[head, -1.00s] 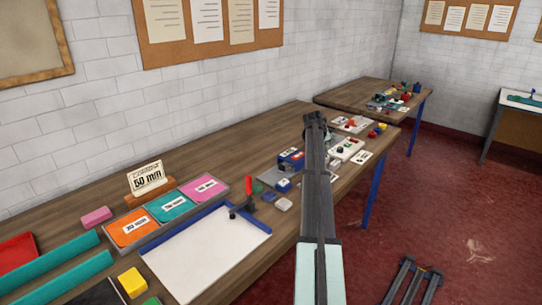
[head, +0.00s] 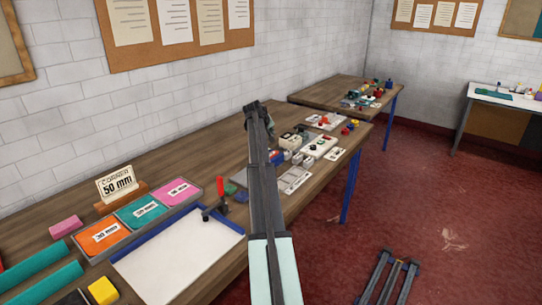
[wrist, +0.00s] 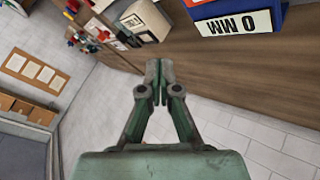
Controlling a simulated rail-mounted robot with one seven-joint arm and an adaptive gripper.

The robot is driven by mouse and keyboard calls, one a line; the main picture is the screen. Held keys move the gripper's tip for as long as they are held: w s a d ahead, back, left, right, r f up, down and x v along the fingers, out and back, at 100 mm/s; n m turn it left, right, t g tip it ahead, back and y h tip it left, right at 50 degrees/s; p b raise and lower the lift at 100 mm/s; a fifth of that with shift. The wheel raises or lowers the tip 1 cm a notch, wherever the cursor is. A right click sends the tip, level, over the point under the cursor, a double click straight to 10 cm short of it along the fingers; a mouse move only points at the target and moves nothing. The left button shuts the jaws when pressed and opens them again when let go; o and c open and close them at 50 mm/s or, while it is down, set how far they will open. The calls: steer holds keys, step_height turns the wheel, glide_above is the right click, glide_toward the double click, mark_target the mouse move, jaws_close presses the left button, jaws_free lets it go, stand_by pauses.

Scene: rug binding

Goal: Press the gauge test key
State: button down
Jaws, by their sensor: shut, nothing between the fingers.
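In the wrist view my gripper (wrist: 158,70) is shut and empty, its two fingertips together above the wooden bench. A blue device with a white label (wrist: 240,22) reading "0 MM" upside down is at the top right of that view, apart from the fingers and cut off by the frame edge. It may be the gauge. In the head view only a blue piece (head: 277,157) shows beside my arm, which covers the rest. I cannot make out a test key in either view.
A beige box (wrist: 148,20) stands beyond the fingertips. The long bench carries a white tray (head: 180,262) with a blue rim, a red-handled clamp (head: 220,190), coloured cards and a "50 mm" sign (head: 117,185). A second bench (head: 330,92) stands behind.

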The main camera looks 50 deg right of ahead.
mark_target(271, 154)
steer(key=shift+f+b, duration=1.6)
steer(key=shift+f, duration=2.75)
steer(key=shift+f, duration=0.1)
steer(key=shift+f, duration=0.35)
steer(key=shift+f+b, duration=0.45)
steer(key=shift+b, duration=0.05)
steer(key=shift+r, duration=0.2)
steer(key=shift+r+p, duration=0.3)
steer(key=shift+r, duration=0.4)
steer(key=shift+r+p, duration=0.85)
steer(key=shift+r, duration=1.65)
